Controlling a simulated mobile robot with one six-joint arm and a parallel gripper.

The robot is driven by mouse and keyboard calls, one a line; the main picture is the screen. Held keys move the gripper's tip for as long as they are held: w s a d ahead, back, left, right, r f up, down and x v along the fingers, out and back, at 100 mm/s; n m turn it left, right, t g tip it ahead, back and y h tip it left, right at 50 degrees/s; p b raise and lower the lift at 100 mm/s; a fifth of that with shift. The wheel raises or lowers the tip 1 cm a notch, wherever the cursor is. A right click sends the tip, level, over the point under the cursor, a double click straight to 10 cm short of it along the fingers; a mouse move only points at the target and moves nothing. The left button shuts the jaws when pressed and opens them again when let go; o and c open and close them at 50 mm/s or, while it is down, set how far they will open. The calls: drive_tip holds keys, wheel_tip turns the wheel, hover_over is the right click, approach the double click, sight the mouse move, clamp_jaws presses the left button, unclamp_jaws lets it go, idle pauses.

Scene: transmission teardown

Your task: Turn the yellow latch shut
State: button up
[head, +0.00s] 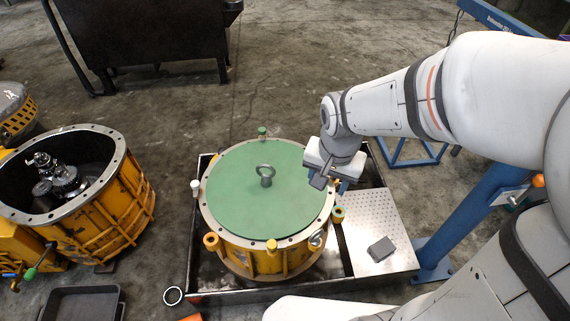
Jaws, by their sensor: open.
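A round yellow housing (240,256) with a green lid (230,200) stands in a dark tray. Small coloured knobs sit around its rim. A yellow knob (272,245) at the front edge looks like the yellow latch; its turn position is too small to tell. My gripper (328,184) is open at the right edge of the lid, pointing down by the rim. It is apart from the front yellow knob, up and to the right of it. A small yellowish bit shows beside the fingers, partly hidden by them. I cannot tell whether the fingers touch anything.
A perforated plate (376,220) with a grey block (381,249) lies right; an open housing (120,205) stands left.

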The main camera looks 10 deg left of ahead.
sight(272, 243)
drive_tip(key=a+f+m+b, duration=0.1)
drive_tip(key=a+f+b, duration=0.2)
drive_tip(key=f, duration=0.5)
drive_tip(key=a+f+m+g+b, duration=0.1)
drive_tip(key=a+f+b, duration=0.3)
drive_tip(key=f, duration=0.5)
drive_tip(key=a+f+m+b, duration=0.1)
drive_tip(key=a+f+b, duration=0.2)
drive_tip(key=a+f, duration=0.3)
drive_tip(key=shift+w+a+f+b, duration=0.1)
drive_tip(key=shift+f+b, duration=0.1)
drive_tip(key=shift+f, duration=0.5)
drive_tip(key=shift+a+f+b, duration=0.1)
drive_tip(key=shift+f+b, duration=0.05)
drive_tip(key=shift+f, duration=0.5)
wheel_tip(272, 243, down, 6)
drive_tip(key=shift+b, duration=1.15)
drive_tip(key=shift+f, duration=0.7)
drive_tip(key=shift+c, duration=0.2)
